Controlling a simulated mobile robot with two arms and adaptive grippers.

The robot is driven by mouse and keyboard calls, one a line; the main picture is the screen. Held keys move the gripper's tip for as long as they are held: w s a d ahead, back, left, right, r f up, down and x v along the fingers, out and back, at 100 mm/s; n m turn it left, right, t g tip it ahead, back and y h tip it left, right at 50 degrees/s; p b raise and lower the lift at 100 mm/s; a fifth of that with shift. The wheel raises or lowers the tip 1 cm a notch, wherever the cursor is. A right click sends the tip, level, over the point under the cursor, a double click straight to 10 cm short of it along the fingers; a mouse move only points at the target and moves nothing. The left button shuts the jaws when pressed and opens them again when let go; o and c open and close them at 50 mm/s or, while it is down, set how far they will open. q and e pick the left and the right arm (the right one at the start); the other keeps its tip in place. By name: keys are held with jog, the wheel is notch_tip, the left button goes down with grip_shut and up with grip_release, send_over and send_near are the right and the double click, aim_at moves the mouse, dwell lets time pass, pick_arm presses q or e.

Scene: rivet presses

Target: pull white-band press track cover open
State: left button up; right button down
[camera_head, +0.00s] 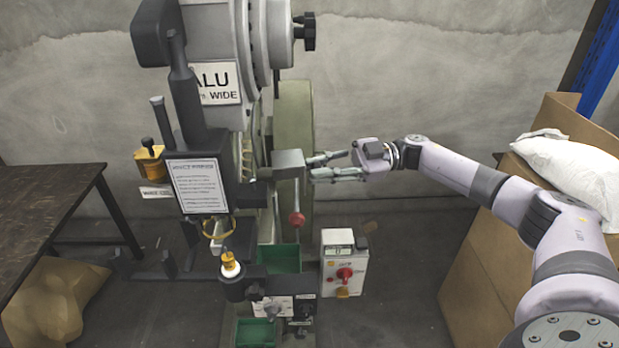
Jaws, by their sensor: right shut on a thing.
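The rivet press (205,110) stands in the middle left, with an "ALU ... WIDE" label and a white notice on its front. A white band shows around the yellow-topped part (230,268) low on its front. A grey block-like cover (287,159) sticks out from the press's right side, above a lever with a red knob (296,218). My right gripper (313,168) reaches in from the right. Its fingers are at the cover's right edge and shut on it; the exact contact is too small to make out. My left gripper is not in view.
A control box with a red knob (344,265) stands below my right gripper. Green bins (278,259) sit at the press's base. A dark table (45,205) is at left. Cardboard boxes (480,262) with a white sack (570,168) stand at right, near my arm.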

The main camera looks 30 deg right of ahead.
jog(key=shift+w+f+n+g, duration=0.2)
jog(key=shift+n+g, duration=0.2)
jog(key=shift+g, duration=0.2)
jog(key=c, duration=1.8)
grip_release()
jog(key=shift+c, duration=0.2)
jog(key=shift+o, duration=0.6)
jog(key=shift+r, duration=0.2)
jog(key=s+d, duration=0.2)
jog(key=d, duration=1)
jog(key=shift+s, duration=0.1)
